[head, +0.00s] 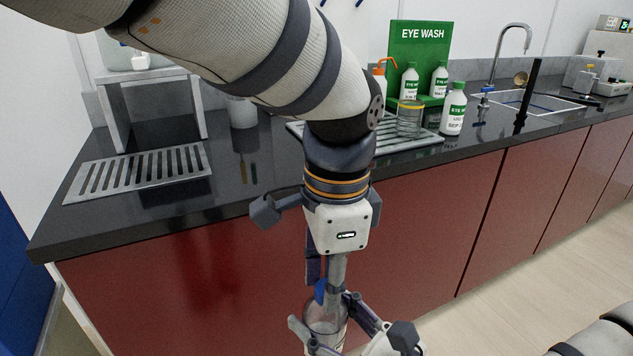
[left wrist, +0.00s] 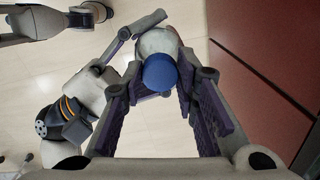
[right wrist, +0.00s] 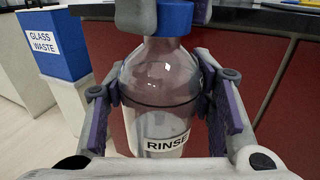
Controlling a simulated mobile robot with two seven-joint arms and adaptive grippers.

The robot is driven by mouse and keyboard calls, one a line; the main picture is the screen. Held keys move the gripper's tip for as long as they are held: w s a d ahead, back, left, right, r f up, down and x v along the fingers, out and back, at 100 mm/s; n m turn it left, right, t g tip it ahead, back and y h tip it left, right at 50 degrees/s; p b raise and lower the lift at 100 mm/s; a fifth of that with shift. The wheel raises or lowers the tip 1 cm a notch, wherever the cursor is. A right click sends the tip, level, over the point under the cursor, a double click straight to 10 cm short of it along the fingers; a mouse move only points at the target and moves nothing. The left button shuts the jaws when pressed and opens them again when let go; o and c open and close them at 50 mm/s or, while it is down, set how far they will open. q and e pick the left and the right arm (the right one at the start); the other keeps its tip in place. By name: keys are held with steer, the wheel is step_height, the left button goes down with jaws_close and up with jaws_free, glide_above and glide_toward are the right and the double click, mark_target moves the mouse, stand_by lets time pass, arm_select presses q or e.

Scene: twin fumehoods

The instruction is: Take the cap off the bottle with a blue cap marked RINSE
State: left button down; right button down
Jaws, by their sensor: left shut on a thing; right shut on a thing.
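The clear bottle (right wrist: 160,85) has a white label reading RINSE and a blue cap (right wrist: 174,18) on its neck. It is upright in the air in front of the red cabinets. My right gripper (right wrist: 161,105) is shut on the bottle's body from both sides. My left gripper (left wrist: 159,80) comes from above and is shut on the blue cap, which also shows in the left wrist view (left wrist: 160,72). In the head view the bottle (head: 325,318) is partly hidden by both grippers, and only a sliver of the cap (head: 320,290) shows.
The dark counter (head: 270,185) with red cabinet fronts (head: 430,225) is close behind the bottle. On it stand a slotted metal tray (head: 140,172), an EYE WASH board (head: 420,50), several bottles and a sink (head: 535,101). A blue GLASS WASTE bin (right wrist: 52,43) stands left; the floor is clear.

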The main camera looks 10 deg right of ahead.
arm_select(q)
steer(key=c, duration=1.4)
jaws_free()
steer(key=shift+w+r, duration=0.15)
steer(key=shift+w, duration=0.2)
steer(key=shift+o, duration=0.8)
steer(key=shift+s, duration=0.15)
